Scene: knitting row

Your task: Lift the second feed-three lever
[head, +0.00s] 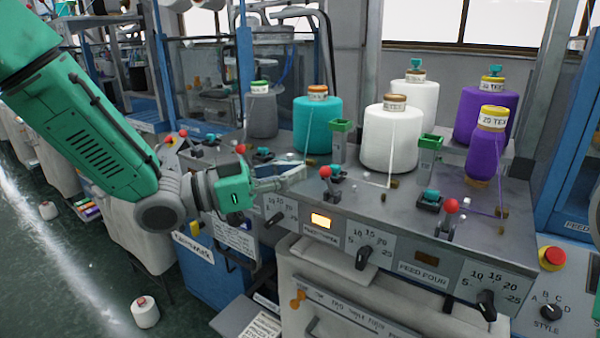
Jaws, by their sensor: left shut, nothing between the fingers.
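The panel labelled feed three (320,231) has a lit orange window above its label. Which of these is the second lever I cannot tell. My left gripper (302,173) comes in from the left, shut and empty, its fingertips just left of the red knob. A small gap shows between them. My right gripper is not in view.
Teal (317,125), white (391,138) and purple (486,148) yarn cones stand behind the levers. Another red-knobbed lever (450,206) stands at the feed four panel (422,273). Black dials (363,257) line the front. A red button (552,258) is at right.

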